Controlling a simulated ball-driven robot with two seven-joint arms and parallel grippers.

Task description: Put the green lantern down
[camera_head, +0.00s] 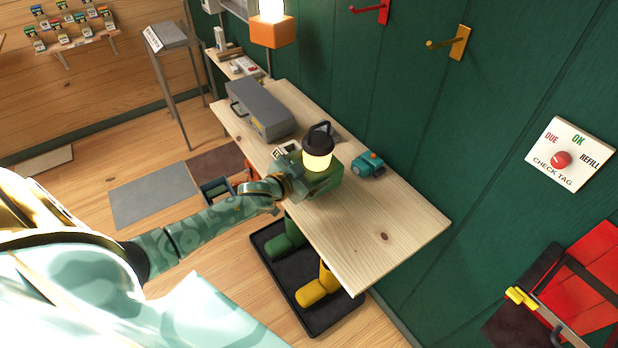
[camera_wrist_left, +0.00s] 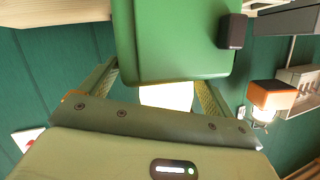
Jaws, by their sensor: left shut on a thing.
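The green lantern (camera_head: 331,181) has a green base, a glowing pale lamp and a black cap with a handle. It is upright over the wooden table (camera_head: 400,222). I cannot tell whether its base touches the tabletop. My left gripper (camera_head: 300,177) reaches in from the left and is shut on the lantern. In the left wrist view, the lantern's green body (camera_wrist_left: 175,40) sits between the fingers of the gripper (camera_wrist_left: 160,82), with the glowing part close to the palm. Its far end runs out of frame. My right gripper is not in view.
A grey toolbox (camera_head: 262,108) stands on the table's far end. A small teal object (camera_head: 368,164) lies just right of the lantern. The table's near-right end is clear. Below, a black tray (camera_head: 330,322) holds green and yellow boots. An orange lamp (camera_head: 272,32) hangs behind.

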